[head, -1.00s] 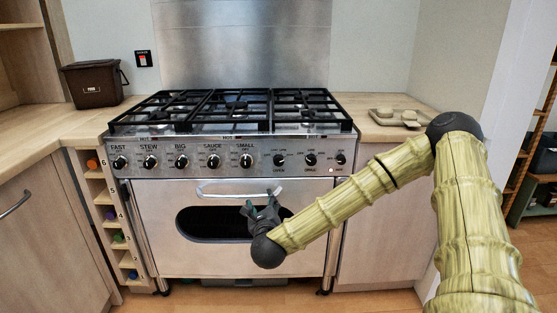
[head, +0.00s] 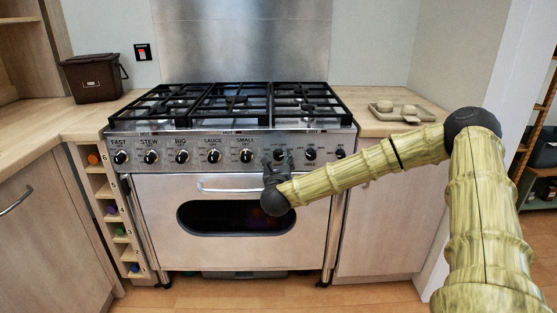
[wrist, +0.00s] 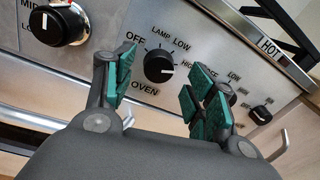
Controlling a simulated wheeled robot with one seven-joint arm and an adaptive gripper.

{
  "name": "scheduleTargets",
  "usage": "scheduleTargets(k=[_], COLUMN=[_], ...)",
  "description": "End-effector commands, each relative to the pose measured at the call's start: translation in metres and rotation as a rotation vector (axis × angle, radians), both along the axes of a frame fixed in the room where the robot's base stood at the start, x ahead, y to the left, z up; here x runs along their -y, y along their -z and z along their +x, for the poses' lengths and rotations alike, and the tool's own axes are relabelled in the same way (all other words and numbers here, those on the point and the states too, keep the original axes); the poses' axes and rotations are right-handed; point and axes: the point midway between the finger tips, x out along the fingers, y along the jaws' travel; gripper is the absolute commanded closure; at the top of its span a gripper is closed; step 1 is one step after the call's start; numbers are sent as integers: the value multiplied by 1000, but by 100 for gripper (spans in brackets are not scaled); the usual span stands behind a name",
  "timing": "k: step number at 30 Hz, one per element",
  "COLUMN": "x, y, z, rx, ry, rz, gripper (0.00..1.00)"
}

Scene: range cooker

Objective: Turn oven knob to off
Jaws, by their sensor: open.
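The oven knob (wrist: 159,67) is a round black knob on the steel panel, with OFF, LAMP, LOW and HIGH marked around it and OVEN below. Its white mark points to the right, toward the HIGH side, away from OFF. In the head view the oven knob (head: 279,155) sits just above my gripper (head: 274,172). My gripper (wrist: 163,86) is open in the wrist view, its green-padded fingers on either side of the knob as seen, with nothing held. I cannot tell whether a finger touches the knob.
A larger knob (wrist: 58,25) is to the left and smaller knobs (wrist: 260,114) are to the right. The oven door handle (head: 228,190) runs below the panel. Black pan grates (head: 232,101) cover the hob above.

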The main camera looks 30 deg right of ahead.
Motion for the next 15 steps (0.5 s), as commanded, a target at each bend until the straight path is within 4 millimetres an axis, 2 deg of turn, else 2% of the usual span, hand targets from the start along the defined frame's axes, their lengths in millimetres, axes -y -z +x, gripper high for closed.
scheduleTargets(k=[6,15], x=[10,11], y=[0,0], z=[14,17], rx=[0,-1], ry=[1,-1], rz=[-1,-1], gripper=[45,45])
